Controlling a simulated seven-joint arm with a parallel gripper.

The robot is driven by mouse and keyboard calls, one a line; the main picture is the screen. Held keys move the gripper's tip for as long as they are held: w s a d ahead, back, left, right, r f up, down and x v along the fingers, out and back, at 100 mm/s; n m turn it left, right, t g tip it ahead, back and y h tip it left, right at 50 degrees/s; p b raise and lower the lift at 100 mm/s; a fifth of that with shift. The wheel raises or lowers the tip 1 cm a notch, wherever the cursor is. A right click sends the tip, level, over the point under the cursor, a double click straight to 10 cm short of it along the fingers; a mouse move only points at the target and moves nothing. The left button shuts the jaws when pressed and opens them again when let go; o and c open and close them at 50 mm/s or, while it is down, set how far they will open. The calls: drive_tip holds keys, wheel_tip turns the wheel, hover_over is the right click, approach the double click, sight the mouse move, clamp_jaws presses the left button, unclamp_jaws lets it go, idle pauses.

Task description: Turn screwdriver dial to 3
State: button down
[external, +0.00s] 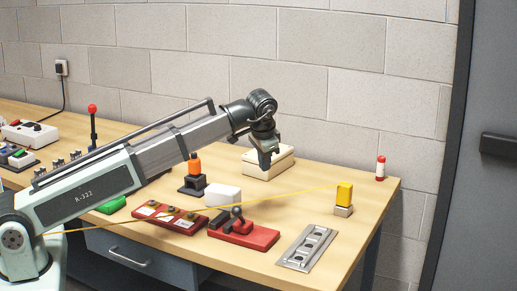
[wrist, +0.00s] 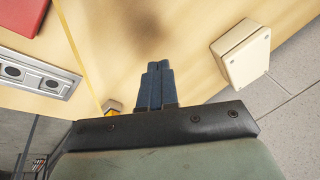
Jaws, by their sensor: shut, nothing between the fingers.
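An orange-topped upright tool in a dark holder (external: 194,172) stands mid-table in the external view; it may be the screwdriver. Any dial or number on it is too small to read. A red panel with several small knobs (external: 170,217) lies in front of it, its markings unreadable. My gripper (external: 265,164) points down above the table, right of the orange-topped tool and apart from it. In the wrist view my gripper's dark fingers (wrist: 157,68) are together, with nothing between them. The orange-topped tool is not seen in the wrist view.
A cream box (external: 283,163) sits behind my gripper. A red block with a dark lever (external: 245,236), a grey metal plate (external: 307,248) and a yellow-topped block (external: 344,199) stand towards the front and right. A yellow line crosses the table.

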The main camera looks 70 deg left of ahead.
drive_tip(key=s+a+r+n, duration=0.3)
drive_tip(key=s+a+n, duration=0.1)
drive_tip(key=s+a, duration=0.6)
drive_tip(key=n+h, duration=0.1)
drive_tip(key=n, duration=0.2)
approach(194, 159)
drive_tip(key=shift+s+d+x, duration=0.1)
drive_tip(key=shift+d+x, duration=0.05)
drive_tip(key=shift+x, duration=0.85)
drive_tip(key=shift+s+d+x, duration=0.1)
drive_tip(key=shift+d+x, duration=0.1)
drive_tip(key=shift+x, duration=0.75)
drive_tip(key=shift+s+d+x, duration=0.1)
drive_tip(key=shift+d+x, duration=0.05)
drive_tip(key=shift+x, duration=0.85)
drive_tip(key=shift+f, duration=0.15)
drive_tip(key=shift+w+a, duration=0.2)
drive_tip(key=shift+a, duration=0.3)
drive_tip(key=shift+s+a, duration=0.35)
drive_tip(key=shift+s+d, duration=0.1)
drive_tip(key=shift+s, duration=0.05)
